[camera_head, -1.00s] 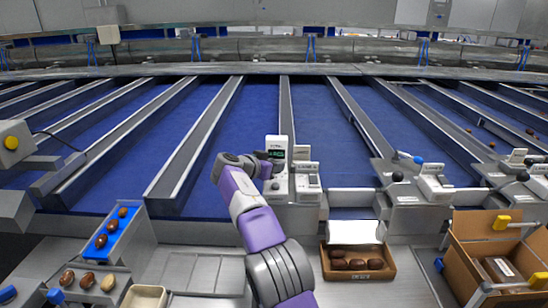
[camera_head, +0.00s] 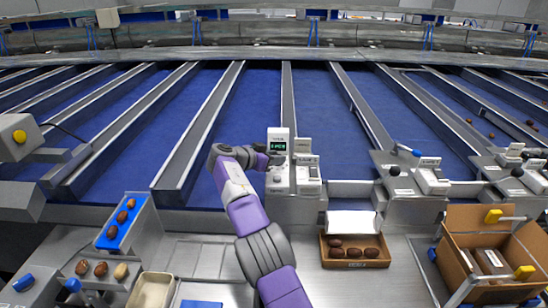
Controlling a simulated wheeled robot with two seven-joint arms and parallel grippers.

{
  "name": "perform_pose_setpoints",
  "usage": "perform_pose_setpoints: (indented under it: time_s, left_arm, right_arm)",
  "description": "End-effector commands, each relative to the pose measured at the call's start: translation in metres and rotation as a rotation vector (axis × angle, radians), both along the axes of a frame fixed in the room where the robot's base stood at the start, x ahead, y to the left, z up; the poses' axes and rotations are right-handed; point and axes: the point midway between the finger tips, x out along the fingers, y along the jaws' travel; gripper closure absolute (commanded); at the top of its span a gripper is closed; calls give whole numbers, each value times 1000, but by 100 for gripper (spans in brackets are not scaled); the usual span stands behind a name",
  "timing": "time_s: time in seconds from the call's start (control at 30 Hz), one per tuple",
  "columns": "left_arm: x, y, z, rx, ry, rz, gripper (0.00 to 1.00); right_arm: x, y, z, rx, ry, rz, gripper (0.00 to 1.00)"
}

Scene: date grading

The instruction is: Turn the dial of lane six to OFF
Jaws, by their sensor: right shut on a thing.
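A white control box (camera_head: 278,135) with a lit green display stands at the near end of the lanes, in the middle of the head view. My right gripper (camera_head: 278,158) is at the front of this box, just below the display, and is shut on what appears to be its dial. The fingers and wrist hide the dial, so I cannot see where it points. The lane number is too small to read. My left gripper is not in view.
A second white unit (camera_head: 307,174) stands close on the right of the box. Below it is a brown box of dates (camera_head: 328,263). An open carton (camera_head: 462,242) stands at the right, and a blue date tray (camera_head: 113,242) at the left.

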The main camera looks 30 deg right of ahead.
Motion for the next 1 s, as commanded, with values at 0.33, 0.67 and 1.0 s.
perform_pose_setpoints:
  time_s: [0.33, 0.67, 1.0]
  left_arm:
    - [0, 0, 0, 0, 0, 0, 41]
    - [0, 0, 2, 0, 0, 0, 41]
    - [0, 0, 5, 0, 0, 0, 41]
  right_arm:
    - [0, 0, -1, 1, 2, -1, 57]
    - [-8, 37, 15, 1, 2, 2, 57]
    - [-16, 66, 27, 1, 3, -3, 57]
